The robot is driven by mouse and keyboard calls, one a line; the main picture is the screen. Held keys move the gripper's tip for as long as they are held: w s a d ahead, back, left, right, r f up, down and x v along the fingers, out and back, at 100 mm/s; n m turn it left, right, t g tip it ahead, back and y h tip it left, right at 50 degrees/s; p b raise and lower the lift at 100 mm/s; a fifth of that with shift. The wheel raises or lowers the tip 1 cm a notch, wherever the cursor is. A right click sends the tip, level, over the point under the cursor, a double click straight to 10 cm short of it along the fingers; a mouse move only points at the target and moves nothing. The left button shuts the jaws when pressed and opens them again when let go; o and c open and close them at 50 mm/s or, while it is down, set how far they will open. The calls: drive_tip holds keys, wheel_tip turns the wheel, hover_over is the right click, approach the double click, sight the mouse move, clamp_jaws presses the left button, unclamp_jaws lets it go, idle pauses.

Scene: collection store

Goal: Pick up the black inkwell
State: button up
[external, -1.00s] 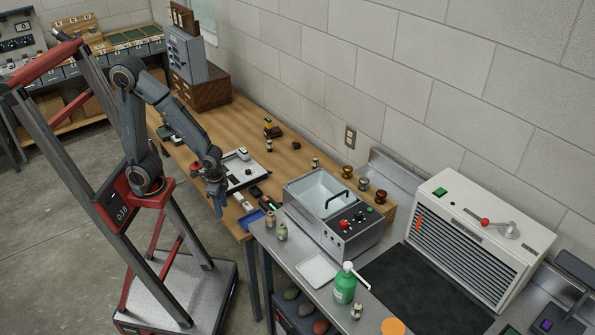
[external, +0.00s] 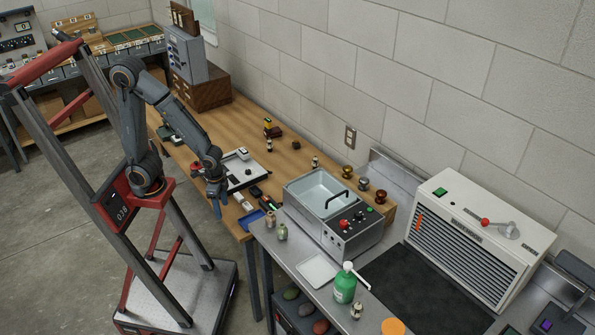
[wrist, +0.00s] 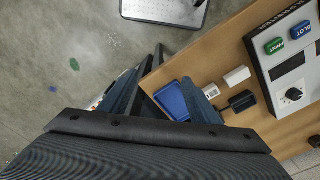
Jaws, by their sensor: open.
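My gripper (external: 217,207) hangs at the front edge of the wooden bench, pointing down, with open jaws and nothing between them that I can make out. Its blue-grey fingers (wrist: 162,98) show apart in the wrist view. A small black object (wrist: 241,101) lies on the wood to the right of the fingers, apart from them, beside a white block. It may be the black inkwell, but its shape is too small to be sure. Small dark items (external: 256,191) also lie on the bench right of my gripper in the external view.
A blue tray (wrist: 171,101) lies close by the fingers, with a white block (wrist: 237,75) and a labelled white piece near it. A device with green and blue buttons (wrist: 291,62) stands to the right. The steel sink unit (external: 338,222) stands beyond.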

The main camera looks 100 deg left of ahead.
drive_tip(key=shift+o, duration=0.5)
drive_tip(key=w+a+n+t+y+b, duration=0.1)
drive_tip(key=w+a+n+b, duration=0.4)
drive_tip(key=w+a, duration=1.8)
drive_tip(key=n+y, duration=0.3)
drive_tip(key=n, duration=0.7)
hover_over(296, 141)
drive_tip(key=d, duration=0.2)
drive_tip(key=f, duration=0.3)
drive_tip(key=shift+s, duration=0.3)
drive_tip(key=shift+a+f, duration=0.2)
drive_tip(key=shift+a, duration=0.05)
drive_tip(key=shift+p+x, duration=0.95)
drive_tip(key=shift+x, duration=2.55)
drive_tip(key=shift+d, duration=0.1)
